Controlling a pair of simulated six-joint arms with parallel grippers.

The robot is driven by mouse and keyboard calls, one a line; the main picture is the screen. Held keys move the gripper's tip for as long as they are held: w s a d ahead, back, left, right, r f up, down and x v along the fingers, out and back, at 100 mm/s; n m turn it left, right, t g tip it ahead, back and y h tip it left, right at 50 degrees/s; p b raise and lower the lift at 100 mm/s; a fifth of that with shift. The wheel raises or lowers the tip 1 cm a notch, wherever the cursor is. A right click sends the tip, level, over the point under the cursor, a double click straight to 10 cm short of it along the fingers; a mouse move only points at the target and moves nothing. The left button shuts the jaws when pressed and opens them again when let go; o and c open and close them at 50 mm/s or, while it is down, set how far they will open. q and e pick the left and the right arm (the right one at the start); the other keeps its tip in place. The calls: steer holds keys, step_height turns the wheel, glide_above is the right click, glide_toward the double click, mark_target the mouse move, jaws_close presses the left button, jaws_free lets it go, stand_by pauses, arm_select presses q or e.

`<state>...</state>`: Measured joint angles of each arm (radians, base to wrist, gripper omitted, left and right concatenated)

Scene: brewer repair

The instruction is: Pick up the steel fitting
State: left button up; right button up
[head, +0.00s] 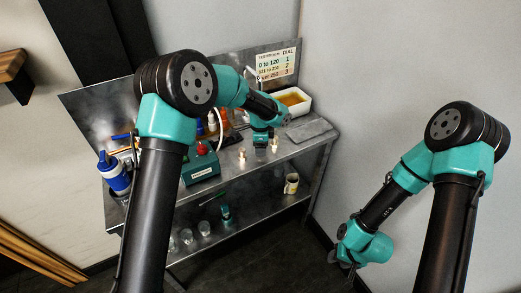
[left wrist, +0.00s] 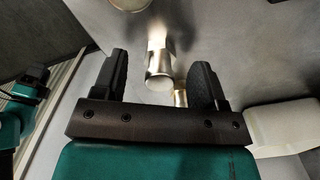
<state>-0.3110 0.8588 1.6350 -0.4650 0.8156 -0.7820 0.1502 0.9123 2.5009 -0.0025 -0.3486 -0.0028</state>
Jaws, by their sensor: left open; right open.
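A shiny metal fitting (left wrist: 159,62), which looks like the steel fitting, shows between my left fingers in the left wrist view. A smaller brass-toned piece (left wrist: 180,97) is beside it, close to the right finger. My left gripper (head: 261,147) is open and points down over the steel bench in the head view; its fingers (left wrist: 160,82) are apart, and I see no clear contact with the fitting. Small pale fittings stand on either side of it, one on the left (head: 242,154) and one on the right (head: 275,144). My right gripper (head: 345,264) hangs low, away from the bench, open and empty.
A green box with a red knob (head: 201,165) stands left of my left gripper. A white tub (head: 294,101) and a grey slab (head: 312,129) are at the right. A blue-and-white bottle (head: 113,173) is at the left end. A mug (head: 291,183) and glasses are on the lower shelf.

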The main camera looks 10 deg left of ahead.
arm_select(q)
steer(key=shift+f, duration=0.8)
steer(key=shift+c, duration=0.2)
steer(key=c, duration=1)
steer(key=shift+r, duration=0.1)
steer(key=shift+r, duration=1.25)
steer(key=s, duration=0.5)
steer(key=s+d+r, duration=0.1)
steer(key=s, duration=0.4)
steer(key=s+d+r, duration=0.1)
steer(key=s, duration=0.5)
steer(key=shift+r, duration=0.2)
